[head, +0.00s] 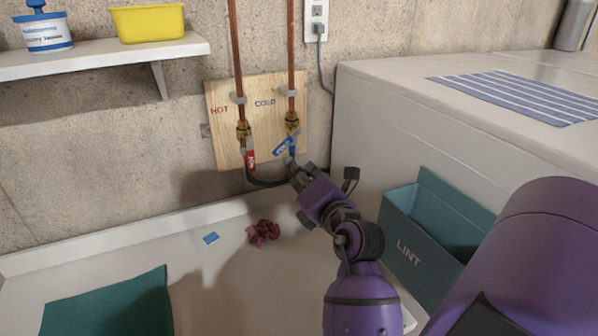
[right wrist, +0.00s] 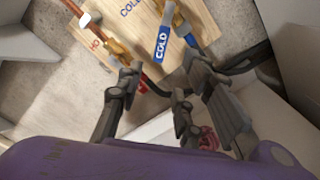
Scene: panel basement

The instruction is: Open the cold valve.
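The cold valve has a blue lever (head: 285,146) on a brass body (head: 292,122), under the word COLD on a wooden board. The lever slants down to the left, at an angle to its vertical copper pipe. In the right wrist view the blue lever marked COLD (right wrist: 163,46) lies ahead of the fingers. My right gripper (head: 314,170) is just below and right of the lever. Its dark fingers (right wrist: 163,84) are spread with nothing between them, and I see no clear contact with the lever. My left gripper is not in view.
The hot valve's red lever (head: 250,155) hangs down close on the left, with a dark hose (head: 265,183) below. A teal LINT bin (head: 415,245) and a white appliance (head: 450,110) stand right. A crumpled maroon cloth (head: 263,233) and blue sponge (head: 211,238) lie below.

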